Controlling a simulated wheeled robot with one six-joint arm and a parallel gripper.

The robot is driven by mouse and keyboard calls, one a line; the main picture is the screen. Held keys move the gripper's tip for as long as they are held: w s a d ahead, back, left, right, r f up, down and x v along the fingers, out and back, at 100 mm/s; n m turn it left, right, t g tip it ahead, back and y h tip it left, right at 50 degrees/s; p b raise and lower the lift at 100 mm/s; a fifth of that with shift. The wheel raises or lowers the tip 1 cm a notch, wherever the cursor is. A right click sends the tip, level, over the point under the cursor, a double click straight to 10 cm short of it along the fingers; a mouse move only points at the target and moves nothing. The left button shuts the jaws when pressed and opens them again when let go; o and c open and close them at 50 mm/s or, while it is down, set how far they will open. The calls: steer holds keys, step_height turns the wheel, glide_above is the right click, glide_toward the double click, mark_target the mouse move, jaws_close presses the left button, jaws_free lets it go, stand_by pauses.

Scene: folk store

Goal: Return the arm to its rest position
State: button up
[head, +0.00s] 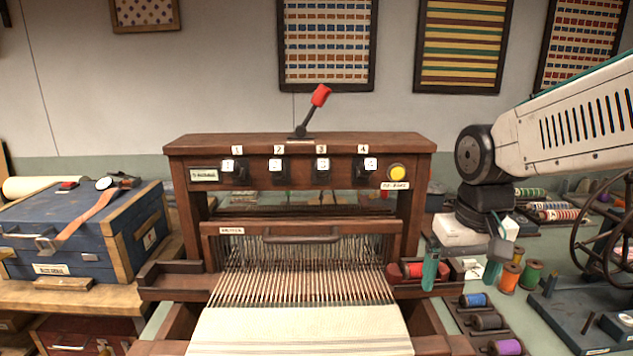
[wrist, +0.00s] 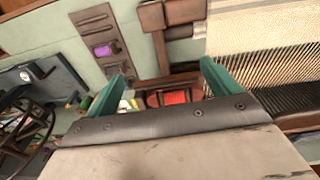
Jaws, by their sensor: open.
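My arm reaches in from the right in the head view. My gripper (head: 463,264) hangs at the right side of the wooden loom (head: 300,144), with its green fingers pointing down. The fingers are spread apart with nothing held between them. In the wrist view my gripper (wrist: 163,84) also shows open. In the wrist view the red spool (wrist: 175,97) appears between and beyond the fingers, partly hidden by the gripper body.
A blue chest (head: 80,235) stands at the left. Colored spools stand near my gripper, including an orange one (head: 509,277) and a green one (head: 531,274). A spool rack (head: 470,318) lies in front. A dark wheel device (head: 600,250) stands at the right. The loom's red-tipped lever (head: 320,95) rises on top.

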steer(key=s+d, duration=0.2)
steer(key=s, duration=1.4)
steer(key=shift+s+r, duration=0.2)
steer(key=shift+r, duration=0.25)
